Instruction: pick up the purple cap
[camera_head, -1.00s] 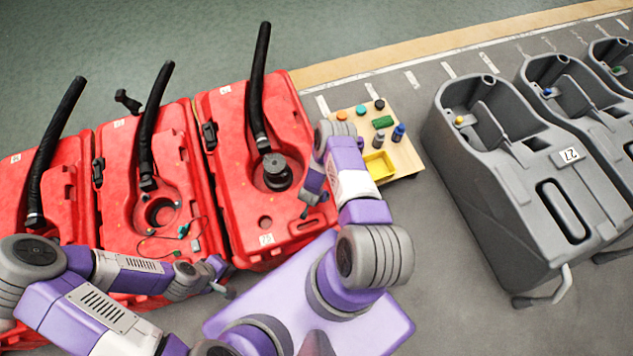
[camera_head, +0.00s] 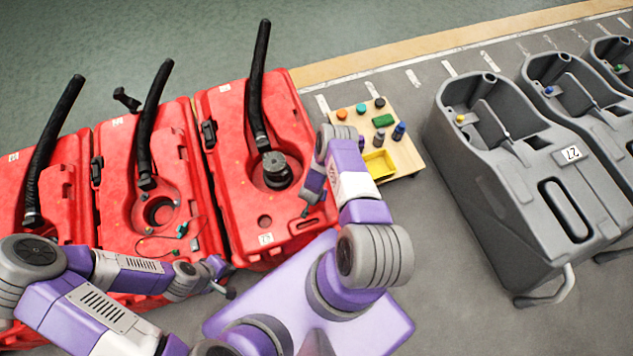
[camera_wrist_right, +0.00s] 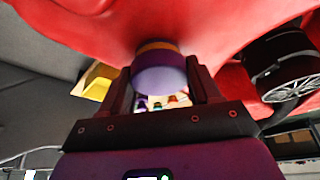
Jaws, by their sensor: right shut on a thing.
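The purple cap (camera_wrist_right: 160,76) shows in the right wrist view, between the two fingers of my right gripper (camera_wrist_right: 160,92). An orange band shows between the cap and the red tank surface (camera_wrist_right: 115,25). My right gripper is shut on the cap, close against the tank. In the head view my right gripper (camera_head: 307,209) is small, at the right edge of the nearest red tank (camera_head: 290,238); I cannot make out the cap there. My left gripper (camera_head: 230,290) hangs in front of the middle red tank; its jaws are too small to read.
A wooden board (camera_head: 405,152) right of the red tank holds a yellow tray (camera_head: 380,166), bottles and several caps. Grey tanks (camera_head: 520,180) stand at the right. Black hoses rise from the red tanks. Grey floor lies clear between board and grey tanks.

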